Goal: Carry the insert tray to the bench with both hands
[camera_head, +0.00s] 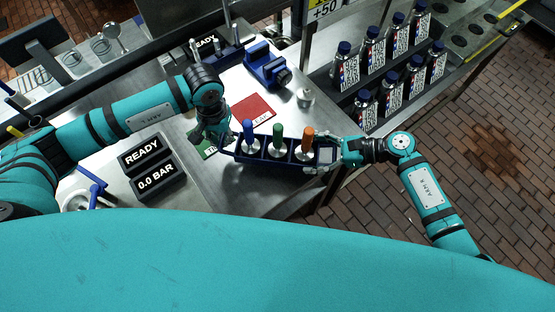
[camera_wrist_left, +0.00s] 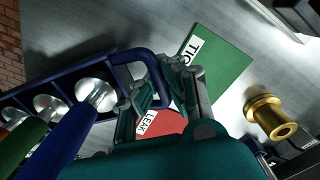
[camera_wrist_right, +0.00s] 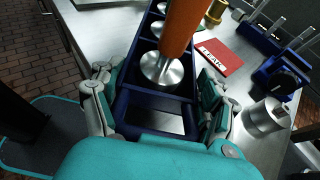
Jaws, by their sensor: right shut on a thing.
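The insert tray (camera_head: 292,164) is dark blue and holds three inserts in a row, with blue (camera_head: 248,132), green (camera_head: 278,136) and orange (camera_head: 307,138) handles. It lies near the bench (camera_head: 215,178) edge; whether it touches the steel top is unclear. My right gripper (camera_head: 328,153) is shut on its right end, fingers on both sides in the right wrist view (camera_wrist_right: 155,85). My left gripper (camera_head: 226,142) is at its left end. In the left wrist view, the tray's loop handle (camera_wrist_left: 130,56) runs between the left fingers (camera_wrist_left: 170,78), which look apart.
A red LEAK card (camera_head: 251,112) and a partly hidden green card (camera_wrist_left: 222,60) lie on the bench. A blue fixture (camera_head: 266,68) and small metal cylinder (camera_head: 305,97) stand behind. READY and 0.0 BAR displays (camera_head: 147,165) are left. Bottles (camera_head: 372,75) fill a rack at right.

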